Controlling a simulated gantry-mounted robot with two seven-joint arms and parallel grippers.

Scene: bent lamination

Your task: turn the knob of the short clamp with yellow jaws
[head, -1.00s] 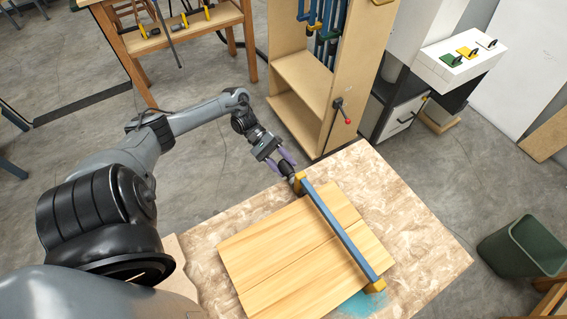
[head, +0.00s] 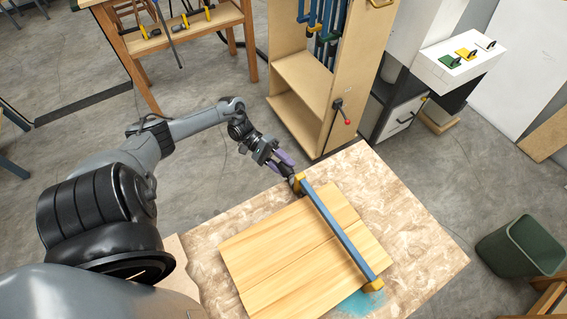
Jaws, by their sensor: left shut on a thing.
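A clamp with a blue bar (head: 338,232) and yellow jaws lies across the wooden boards (head: 290,262) on the table. One yellow jaw (head: 299,182) is at the far edge of the boards, the other yellow jaw (head: 374,285) at the near right edge. The dark knob (head: 286,170) is at the far end, beyond the far jaw. My left gripper (head: 283,164), with purple fingers, is shut on the knob, and the fingers partly hide it. My right gripper is not in view.
The speckled table (head: 410,240) has free room right of the boards. A blue-green patch (head: 358,304) lies near the near jaw. A wooden rack (head: 310,75) with hanging clamps stands behind the table. A green bin (head: 520,248) stands on the floor at right.

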